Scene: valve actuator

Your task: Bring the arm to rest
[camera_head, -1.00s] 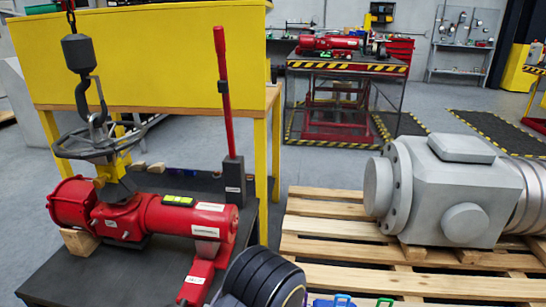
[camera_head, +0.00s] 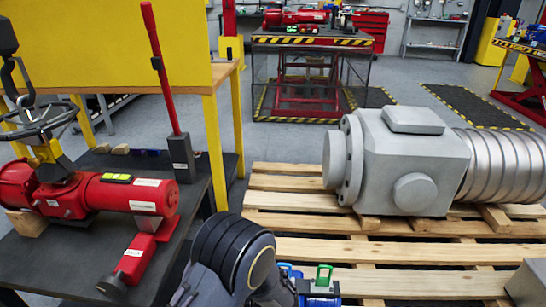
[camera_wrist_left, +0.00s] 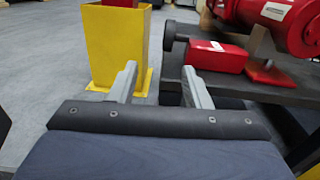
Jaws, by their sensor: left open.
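My left gripper (camera_wrist_left: 160,66) shows in the left wrist view with its two grey fingers apart and nothing between them. In the head view, one of my arms, with a black ribbed joint (camera_head: 229,250), comes up at the bottom centre; no gripper fingers show there. The red valve actuator (camera_head: 110,195) lies on the dark table at the left. My right gripper is not visible.
A large grey actuator (camera_head: 412,165) lies on a wooden pallet (camera_head: 290,222) at the right. A red lever (camera_head: 160,70) stands upright on the dark table (camera_head: 60,265). A hook and chain (camera_head: 12,70) hang at the far left. Green and blue handles (camera_head: 323,275) show low by my arm.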

